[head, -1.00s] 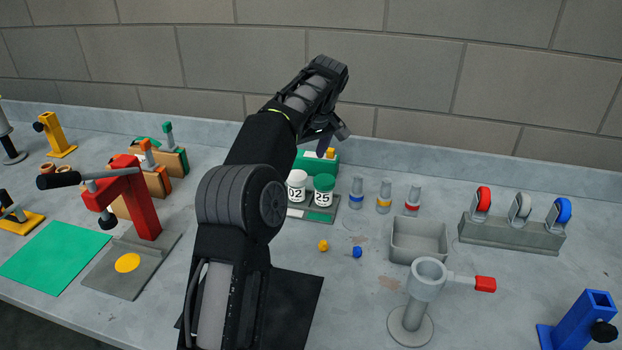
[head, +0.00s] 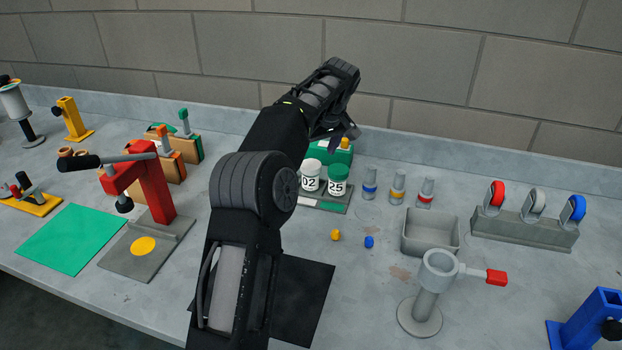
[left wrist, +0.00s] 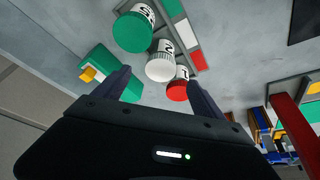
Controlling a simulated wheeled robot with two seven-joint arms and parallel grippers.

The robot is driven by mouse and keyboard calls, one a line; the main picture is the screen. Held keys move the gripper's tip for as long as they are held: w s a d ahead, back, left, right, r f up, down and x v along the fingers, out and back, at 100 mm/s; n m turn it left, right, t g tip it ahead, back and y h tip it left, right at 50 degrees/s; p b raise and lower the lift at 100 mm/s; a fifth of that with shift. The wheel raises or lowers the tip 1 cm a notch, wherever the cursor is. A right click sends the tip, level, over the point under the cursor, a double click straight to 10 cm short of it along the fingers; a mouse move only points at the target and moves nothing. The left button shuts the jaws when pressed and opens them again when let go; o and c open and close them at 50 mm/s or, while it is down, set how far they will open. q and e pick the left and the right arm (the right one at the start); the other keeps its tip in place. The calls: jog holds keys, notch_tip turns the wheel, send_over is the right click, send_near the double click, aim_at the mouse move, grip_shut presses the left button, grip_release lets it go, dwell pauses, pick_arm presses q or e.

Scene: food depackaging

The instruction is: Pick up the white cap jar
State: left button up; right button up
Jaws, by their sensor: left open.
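The white cap jar (head: 310,178), marked 02, stands upright on a grey rack (head: 340,205) in the head view. A green cap jar (head: 338,181) stands just right of it. My left gripper (head: 335,136) is open and empty, above and behind the jars. In the left wrist view the white cap (left wrist: 160,69) lies ahead of the left gripper (left wrist: 159,88), roughly between its spread fingers and apart from them. The green cap (left wrist: 133,33) and a red cap (left wrist: 178,91) flank it in a row. The red cap jar is hidden by my arm in the head view. My right gripper is out of view.
A green box (head: 328,154) with a yellow part sits behind the jars. Small grey bottles (head: 398,188), a grey bin (head: 430,235) and a grey stand (head: 425,300) are to the right. A red press (head: 150,190) is at the left. The wall is close behind.

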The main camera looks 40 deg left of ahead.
aim_at(311, 164)
pick_arm(q)
jog(key=p+x, duration=0.1)
jog(key=x, duration=0.3)
jog(key=shift+a+f, duration=0.1)
jog(key=shift+f, duration=0.25)
jog(key=shift+c, duration=0.3)
grip_shut()
dwell(0.6)
